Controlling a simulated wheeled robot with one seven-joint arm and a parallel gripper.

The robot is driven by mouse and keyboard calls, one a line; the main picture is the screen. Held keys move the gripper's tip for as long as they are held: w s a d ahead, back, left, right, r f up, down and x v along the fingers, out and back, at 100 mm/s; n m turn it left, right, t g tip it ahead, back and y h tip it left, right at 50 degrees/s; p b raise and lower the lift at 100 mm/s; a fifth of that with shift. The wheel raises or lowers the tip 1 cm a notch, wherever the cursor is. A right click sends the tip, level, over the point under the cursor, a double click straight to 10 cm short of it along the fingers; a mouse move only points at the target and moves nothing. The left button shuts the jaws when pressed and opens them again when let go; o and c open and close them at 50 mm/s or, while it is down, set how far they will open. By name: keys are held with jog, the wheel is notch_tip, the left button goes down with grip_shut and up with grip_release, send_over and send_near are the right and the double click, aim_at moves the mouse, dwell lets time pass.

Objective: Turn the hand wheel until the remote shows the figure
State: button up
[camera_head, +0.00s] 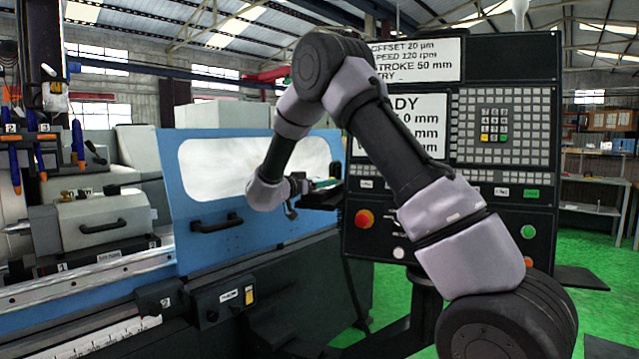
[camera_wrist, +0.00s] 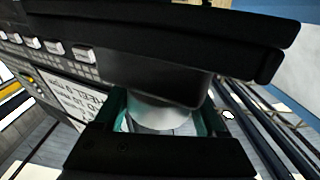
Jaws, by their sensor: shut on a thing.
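My gripper (camera_head: 324,186) is at the left side of the control panel, small and partly behind my arm in the head view. In the wrist view its green-lined fingers (camera_wrist: 166,116) stand on both sides of a grey-white round piece (camera_wrist: 160,112) and are shut on it. This piece looks like the hand wheel's knob and sits against a dark block (camera_wrist: 160,70). The panel's lower screen (camera_head: 424,125) shows several lines in mm, partly hidden by my arm. In the wrist view the screen (camera_wrist: 77,103) is upside down, with "HEEL 0" legible. I cannot make out a separate remote's display.
The black control panel (camera_head: 540,180) carries a keypad (camera_head: 494,124), a red stop knob (camera_head: 364,218) and other buttons. The blue grinder guard (camera_head: 205,240) with its window and handle (camera_head: 217,224) stands left of my gripper.

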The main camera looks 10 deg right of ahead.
jog(key=shift+s+d+m+g+h, duration=0.1)
jog(key=shift+m+g+h, duration=0.35)
jog(key=shift+g, duration=0.25)
jog(key=shift+s+d+m+g+h, duration=0.1)
jog(key=shift+m+g+h, duration=0.25)
jog(key=shift+m+g, duration=0.3)
jog(key=shift+g, duration=0.25)
jog(key=o, duration=1.3)
jog(key=v, duration=1.1)
jog(key=shift+f, duration=0.1)
